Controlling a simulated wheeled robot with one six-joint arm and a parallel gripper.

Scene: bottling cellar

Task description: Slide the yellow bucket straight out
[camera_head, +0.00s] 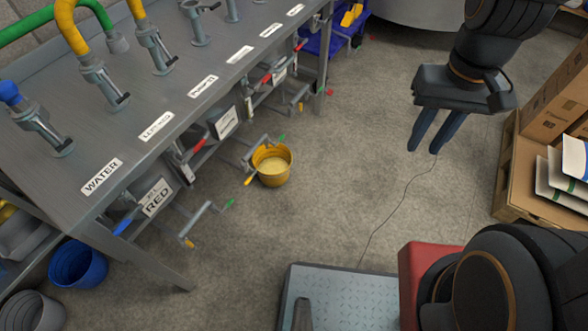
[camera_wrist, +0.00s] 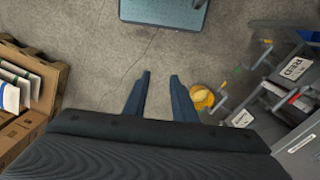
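The yellow bucket (camera_head: 272,167) stands upright on the floor at the front edge of the steel bench, close to the valves and levers under it. Pale yellow contents show inside it. The bucket also shows in the wrist view (camera_wrist: 202,97), to the right of my fingers. My gripper (camera_head: 435,142) hangs over the open floor well to the right of the bucket, fingers pointing down. In the wrist view, my gripper (camera_wrist: 160,92) has its two blue fingers apart with only floor between them.
The steel bench (camera_head: 172,97) carries labelled pipes, with levers jutting out below near the bucket. A blue bucket (camera_head: 78,265) sits at lower left. Cardboard boxes (camera_head: 560,95) on a pallet stand at right. The floor (camera_head: 330,190) between bench and pallet is clear except a thin dark line.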

